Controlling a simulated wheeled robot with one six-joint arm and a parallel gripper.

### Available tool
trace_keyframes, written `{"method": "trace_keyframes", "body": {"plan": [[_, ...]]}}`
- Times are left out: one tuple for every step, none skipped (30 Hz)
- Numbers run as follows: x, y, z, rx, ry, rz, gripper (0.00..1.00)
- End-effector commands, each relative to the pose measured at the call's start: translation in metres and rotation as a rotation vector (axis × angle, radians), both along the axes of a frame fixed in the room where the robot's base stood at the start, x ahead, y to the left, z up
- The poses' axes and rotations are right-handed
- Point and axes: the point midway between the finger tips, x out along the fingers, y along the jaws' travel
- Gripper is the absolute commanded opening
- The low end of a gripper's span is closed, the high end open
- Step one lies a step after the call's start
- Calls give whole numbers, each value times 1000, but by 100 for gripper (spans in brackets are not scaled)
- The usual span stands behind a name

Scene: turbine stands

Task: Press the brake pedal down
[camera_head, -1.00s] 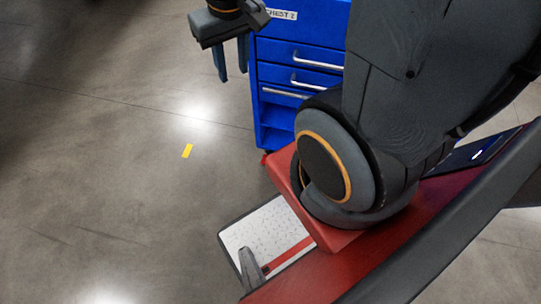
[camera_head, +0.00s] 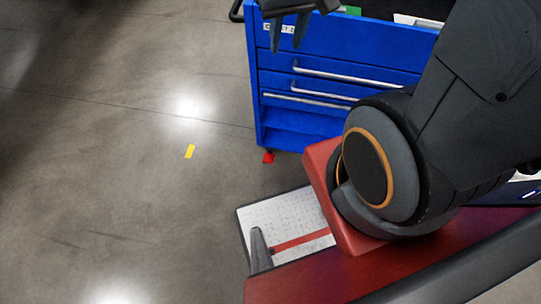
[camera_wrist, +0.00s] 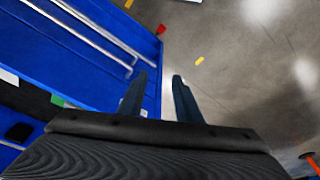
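A small red pedal (camera_head: 268,157) sticks out low at the near left corner of the blue tool chest (camera_head: 285,88), by the floor. In the wrist view a red piece (camera_wrist: 161,30) shows at the chest's lower corner, apparently the same pedal. Whether it is up or down is too small to tell. My gripper (camera_head: 289,46) is above the chest's front in the head view, well above the pedal, with its top cut off by the picture edge. In the wrist view my gripper (camera_wrist: 158,78) has its two fingers apart with nothing between them.
The chest has drawers with silver handles (camera_head: 345,75) and a dark push bar (camera_head: 236,10) at its left end. The concrete floor left of it is clear, with a yellow mark (camera_head: 189,151). An orange and black object (camera_wrist: 310,160) stands at the wrist view's right edge.

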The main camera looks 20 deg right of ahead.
Motion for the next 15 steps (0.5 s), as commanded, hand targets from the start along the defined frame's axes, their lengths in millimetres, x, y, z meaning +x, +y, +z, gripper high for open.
{"method": "trace_keyframes", "body": {"plan": [[-2,0,12,0,-6,0,31],[-2,0,14,0,-9,0,31],[-1,0,16,0,-12,0,31],[-1,0,16,0,-14,0,31],[-1,0,16,0,-15,0,31],[-1,0,15,0,-15,0,31],[0,0,15,0,-15,0,31],[0,0,14,0,-15,0,31],[0,0,14,0,-14,0,31],[0,0,14,0,-14,0,31],[0,0,14,0,-14,0,31],[0,0,14,0,-14,0,31],[0,0,14,0,-14,0,31],[0,0,14,0,-14,0,31],[0,0,14,0,-14,0,30]]}}
